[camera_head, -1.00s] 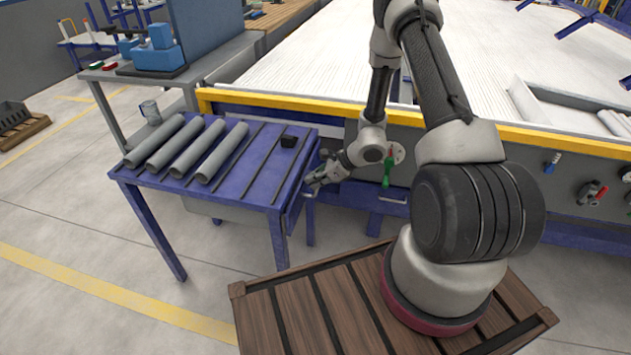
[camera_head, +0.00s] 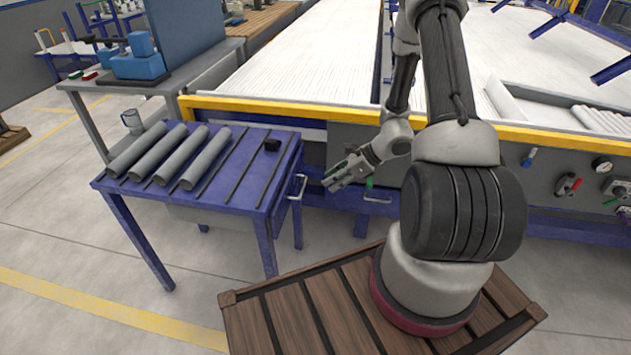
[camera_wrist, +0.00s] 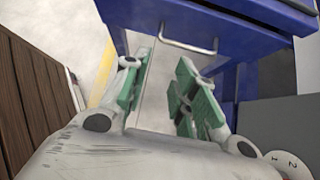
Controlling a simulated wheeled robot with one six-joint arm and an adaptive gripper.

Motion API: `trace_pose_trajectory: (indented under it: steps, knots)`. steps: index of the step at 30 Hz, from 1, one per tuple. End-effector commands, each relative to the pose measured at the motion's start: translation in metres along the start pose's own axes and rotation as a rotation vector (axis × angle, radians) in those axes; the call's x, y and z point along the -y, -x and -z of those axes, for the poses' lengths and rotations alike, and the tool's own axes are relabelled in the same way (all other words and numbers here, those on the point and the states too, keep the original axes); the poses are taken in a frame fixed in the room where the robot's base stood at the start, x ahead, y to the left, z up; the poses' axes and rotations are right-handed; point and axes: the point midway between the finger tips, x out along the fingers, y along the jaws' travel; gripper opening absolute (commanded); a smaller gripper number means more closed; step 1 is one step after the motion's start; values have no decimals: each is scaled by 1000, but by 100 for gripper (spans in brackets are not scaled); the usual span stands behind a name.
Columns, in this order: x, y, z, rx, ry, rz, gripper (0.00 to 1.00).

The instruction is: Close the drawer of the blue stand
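The blue stand (camera_head: 222,200) is a blue table at left with grey pipes on top. Its drawer front is on the right end, with a metal loop handle (camera_head: 298,187). The drawer front looks close to flush with the stand, but I cannot tell whether a small gap is left. In the wrist view the handle (camera_wrist: 188,47) is ahead of the fingers, on the blue front. My gripper (camera_head: 330,181) is just right of the handle, apart from it. In the wrist view its green-padded fingers (camera_wrist: 158,85) are spread with nothing between them.
Several grey pipes (camera_head: 172,155) and a small black block (camera_head: 271,145) lie on the stand. A yellow-edged roller table (camera_head: 320,112) runs behind my arm, with a handle and valves on its front. My wooden-topped base (camera_head: 330,300) is close in front.

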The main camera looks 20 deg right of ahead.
Motion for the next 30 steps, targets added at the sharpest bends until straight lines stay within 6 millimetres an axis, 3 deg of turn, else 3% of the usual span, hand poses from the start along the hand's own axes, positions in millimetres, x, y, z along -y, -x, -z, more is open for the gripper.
trace_pose_trajectory:
  steps: [2,6,12,15,19,23,27,30]
  knots:
    - [-10,-21,31,-7,-55,-32,32]
    - [-6,-74,83,57,-175,-65,32]
    - [8,-139,112,311,-559,-138,32]
    - [16,-156,113,463,-778,-218,32]
    - [34,-154,98,644,-1022,-379,32]
    - [56,-130,70,750,-1169,-552,32]
    - [57,-111,55,782,-1305,-712,32]
    - [56,-109,50,772,-1361,-761,32]
